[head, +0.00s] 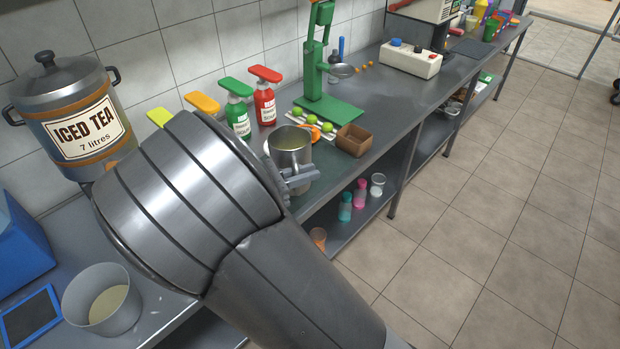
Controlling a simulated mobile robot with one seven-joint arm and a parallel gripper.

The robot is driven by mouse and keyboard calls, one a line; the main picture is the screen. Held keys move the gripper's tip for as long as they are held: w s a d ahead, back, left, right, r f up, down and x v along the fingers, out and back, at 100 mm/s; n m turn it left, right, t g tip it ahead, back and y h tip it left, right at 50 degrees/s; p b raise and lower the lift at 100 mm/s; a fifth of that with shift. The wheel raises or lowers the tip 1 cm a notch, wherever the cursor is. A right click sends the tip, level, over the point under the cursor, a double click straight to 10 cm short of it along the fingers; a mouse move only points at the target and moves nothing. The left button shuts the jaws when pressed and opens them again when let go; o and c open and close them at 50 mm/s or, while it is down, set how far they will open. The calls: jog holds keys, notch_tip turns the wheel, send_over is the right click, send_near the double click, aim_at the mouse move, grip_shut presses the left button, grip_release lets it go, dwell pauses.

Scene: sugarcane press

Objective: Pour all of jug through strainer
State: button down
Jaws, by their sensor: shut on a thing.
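A metal jug (290,150) stands upright in front of the bench's back row, with a dull greenish-grey surface inside its open top. My gripper (301,178) is at the jug's lower right side and shut on it; my arm hides part of the grip. Whether the jug touches the bench is hidden. A grey pot (103,300) with pale liquid sits at the lower left, apart from my gripper.
Sauce bottles (265,100) line the wall. A tray with limes (299,113) and a brown box (353,140) lie close beyond the jug. An iced tea urn (75,115) stands at left. The bench (395,108) has clear room right of the press. Cups stand on the lower shelf.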

aim_at(301, 148)
jog(key=r+n, duration=0.1)
jog(key=w+r+n, duration=0.1)
jog(key=r+n, duration=0.1)
jog(key=shift+w+a+g+y, duration=0.1)
jog(key=shift+w+g+y, duration=0.2)
jog(key=shift+w+y, duration=0.1)
jog(key=shift+w+a+r+n, duration=0.15)
jog(key=shift+w+r+n, duration=0.6)
jog(key=shift+n, duration=0.35)
jog(key=w+n, duration=0.2)
jog(key=w+g, duration=0.1)
jog(key=shift+w+a+r+n, duration=0.25)
jog(key=shift+a+n, duration=0.1)
jog(key=shift+n, duration=0.05)
jog(key=shift+w, duration=0.1)
jog(key=shift+w+a+r+n, duration=0.2)
jog(key=shift+w+r+n, duration=0.4)
jog(key=shift+w+n, duration=0.1)
jog(key=shift+y, duration=0.3)
